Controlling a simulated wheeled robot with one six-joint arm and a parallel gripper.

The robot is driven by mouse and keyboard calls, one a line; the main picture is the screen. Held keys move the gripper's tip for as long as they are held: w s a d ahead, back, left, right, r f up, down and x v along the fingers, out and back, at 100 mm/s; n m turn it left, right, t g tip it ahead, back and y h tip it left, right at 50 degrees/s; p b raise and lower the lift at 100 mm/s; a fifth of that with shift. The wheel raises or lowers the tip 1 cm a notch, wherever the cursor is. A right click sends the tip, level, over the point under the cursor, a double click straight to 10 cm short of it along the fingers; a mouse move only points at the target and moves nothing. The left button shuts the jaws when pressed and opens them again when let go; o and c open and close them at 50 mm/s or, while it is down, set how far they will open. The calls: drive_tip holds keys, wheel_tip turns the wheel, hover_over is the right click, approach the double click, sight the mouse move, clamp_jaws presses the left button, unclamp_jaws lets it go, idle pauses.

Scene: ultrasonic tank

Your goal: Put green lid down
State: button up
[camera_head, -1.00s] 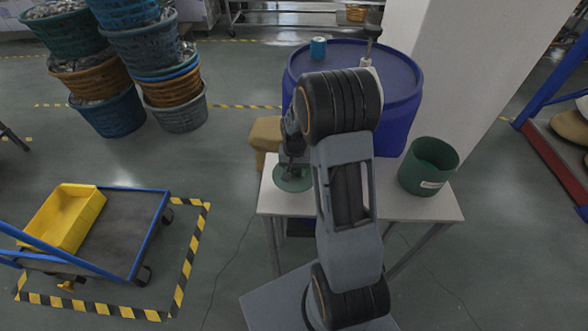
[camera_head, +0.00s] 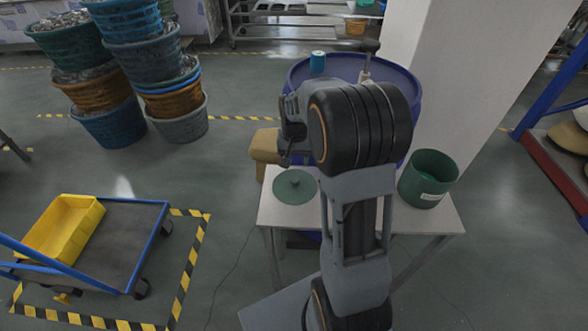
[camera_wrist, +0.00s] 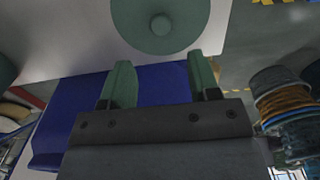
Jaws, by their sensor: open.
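The green lid (camera_head: 294,187) lies flat on the left part of the white table (camera_head: 440,212), with its round knob up. The wrist view shows the lid (camera_wrist: 185,32) whole but for its cut-off edge, just past my fingertips. My gripper (camera_wrist: 159,75) is open and empty, its two green fingers apart and clear of the lid's knob. In the head view, my gripper (camera_head: 285,160) is above and behind the lid, partly hidden by my arm. A green tub (camera_head: 428,180) stands open on the right of the table.
A large blue barrel (camera_head: 335,66) stands behind the table, with a small blue can (camera_head: 317,62) on top. A tan object (camera_head: 264,146) is beside the table's back left. A cart with a yellow bin (camera_head: 62,230) is on the floor at left.

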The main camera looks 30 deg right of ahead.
drive_tip(key=s+a+r+n+t, duration=0.1)
drive_tip(key=s+a+r+n, duration=0.2)
drive_tip(key=s, duration=0.5)
drive_tip(key=s+a+r+n+t, duration=0.2)
drive_tip(key=s+a+r+n, duration=0.1)
drive_tip(key=s+a, duration=0.4)
drive_tip(key=shift+s+r+t, duration=0.3)
drive_tip(key=shift+s+r, duration=0.25)
drive_tip(key=shift+r, duration=0.35)
drive_tip(key=shift+r+p, duration=0.6)
drive_tip(key=shift+r, duration=0.1)
drive_tip(key=shift+f, duration=0.15)
drive_tip(key=shift+c, duration=0.2)
